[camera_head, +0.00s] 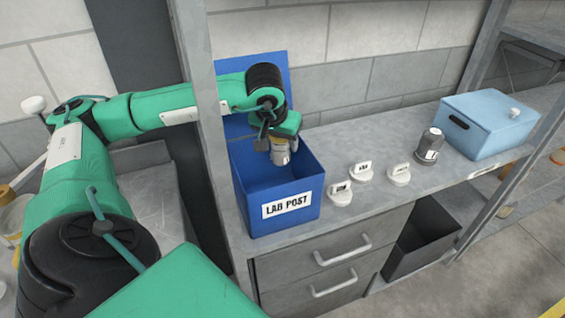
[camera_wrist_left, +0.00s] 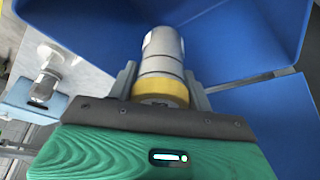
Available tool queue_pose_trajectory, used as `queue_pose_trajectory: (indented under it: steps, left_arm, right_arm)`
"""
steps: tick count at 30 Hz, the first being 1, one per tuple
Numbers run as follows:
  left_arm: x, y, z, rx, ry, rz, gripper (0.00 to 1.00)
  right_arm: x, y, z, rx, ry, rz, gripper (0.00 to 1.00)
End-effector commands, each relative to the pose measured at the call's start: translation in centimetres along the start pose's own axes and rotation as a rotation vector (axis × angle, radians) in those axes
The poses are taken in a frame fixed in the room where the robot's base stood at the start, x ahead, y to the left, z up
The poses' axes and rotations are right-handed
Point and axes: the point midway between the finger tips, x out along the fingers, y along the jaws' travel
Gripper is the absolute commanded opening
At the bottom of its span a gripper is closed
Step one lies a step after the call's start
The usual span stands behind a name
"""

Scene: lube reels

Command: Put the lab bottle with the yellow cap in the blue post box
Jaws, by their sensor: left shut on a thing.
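The blue post box (camera_head: 247,215), labelled LAB POST, stands open-topped at the left end of the grey counter, with a tall blue back panel. My left gripper (camera_head: 275,140) is above its opening. It is shut on the lab bottle (camera_head: 280,155), which hangs below the fingers, its lower end near the level of the box's rim. In the left wrist view the bottle (camera_wrist_left: 162,50) is grey, and its yellow cap (camera_wrist_left: 161,90) sits between the fingers. Blue box walls surround it there. My right gripper is not in view.
Several white-handled stamps (camera_head: 362,172) stand on the counter right of the box. A dark grey bottle (camera_head: 428,146) and a light blue lidded box (camera_head: 487,130) stand farther right. A grey shelf post (camera_head: 203,120) rises beside my left arm.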

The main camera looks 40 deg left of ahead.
Motion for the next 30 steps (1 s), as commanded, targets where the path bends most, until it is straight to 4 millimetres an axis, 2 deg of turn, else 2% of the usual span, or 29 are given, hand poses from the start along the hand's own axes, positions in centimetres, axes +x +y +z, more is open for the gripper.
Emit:
queue_pose_trajectory:
  steps: [3, 9, 16, 23, 30]
  left_arm:
    - [2.8, -0.1, 1.3, 0.001, -0.005, -0.002, 0.26]
    - [6.0, 0.0, 2.5, -0.001, -0.002, 0.000, 0.26]
    - [7.6, 0.0, 3.1, 0.000, -0.002, 0.000, 0.26]
    - [10.5, 0.0, 4.3, -0.001, -0.001, 0.001, 0.26]
    - [10.7, 0.0, 4.4, -0.001, 0.001, 0.000, 0.26]
  right_arm:
    - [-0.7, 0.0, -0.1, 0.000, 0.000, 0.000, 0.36]
    - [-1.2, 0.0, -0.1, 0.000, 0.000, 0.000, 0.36]
    - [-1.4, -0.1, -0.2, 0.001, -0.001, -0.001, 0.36]
    - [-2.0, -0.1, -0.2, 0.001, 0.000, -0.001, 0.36]
    - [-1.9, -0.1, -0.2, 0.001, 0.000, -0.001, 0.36]
